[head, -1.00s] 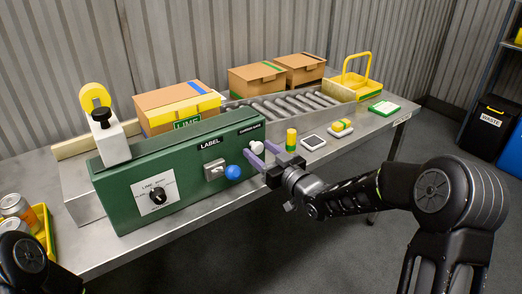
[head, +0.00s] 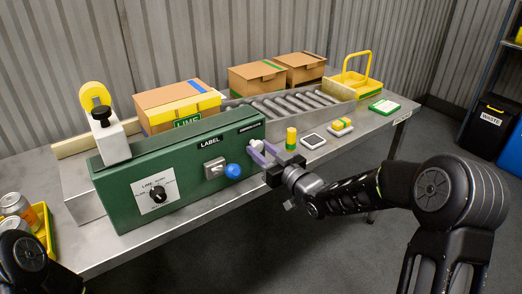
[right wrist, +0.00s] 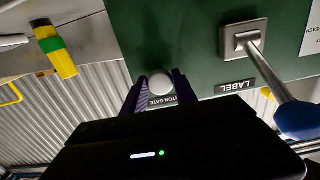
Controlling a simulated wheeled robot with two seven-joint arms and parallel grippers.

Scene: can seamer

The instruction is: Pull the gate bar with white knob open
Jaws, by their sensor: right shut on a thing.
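The white knob (head: 256,146) of the gate bar sits at the right end of the green machine panel (head: 190,175). It also shows in the right wrist view (right wrist: 160,84), in front of a label partly hidden by my fingers. My right gripper (head: 259,152) has its two purple fingers on either side of the knob and is shut on it. The bar behind the knob is hidden. My left arm shows at the lower left, but its gripper is out of view.
A blue-knobbed lever (head: 233,171) stands just left of the white knob. A rotary dial (head: 158,194) is further left. A roller conveyor (head: 290,103) runs behind.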

